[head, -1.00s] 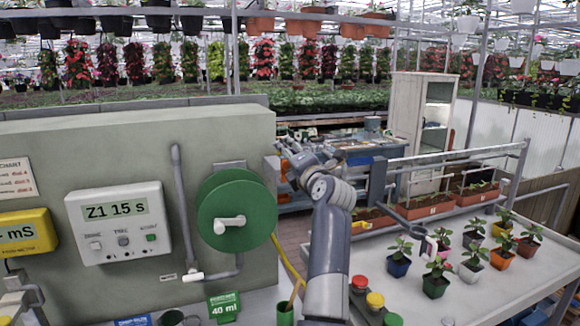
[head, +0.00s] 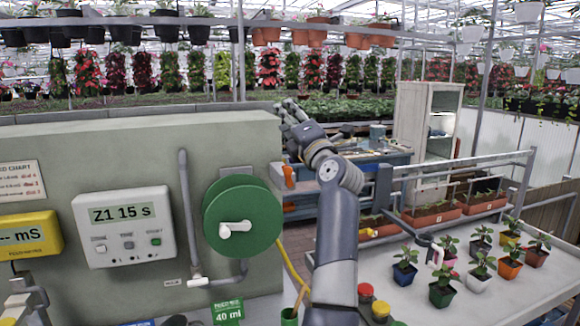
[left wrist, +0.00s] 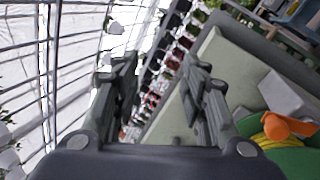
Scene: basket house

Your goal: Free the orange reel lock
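The orange reel lock (head: 288,176) is a small lever at the right edge of the panel, beside the green reel (head: 262,205) with its white crank. In the left wrist view the orange lock (left wrist: 288,126) shows at lower right, over the yellow hose (left wrist: 278,146) and the green reel (left wrist: 252,124). My left gripper (head: 287,112) is above the lock, near the panel's top right corner, and touches nothing that I can see. In the left wrist view the left gripper (left wrist: 160,85) has its fingers apart and empty. My right gripper is out of view.
The grey-green panel (head: 90,150) carries a white timer (head: 124,228) reading "Z1 15 s" and a yellow meter (head: 28,236). A white table (head: 420,300) with several small potted plants stands at right. A workbench (head: 375,155) is behind my arm.

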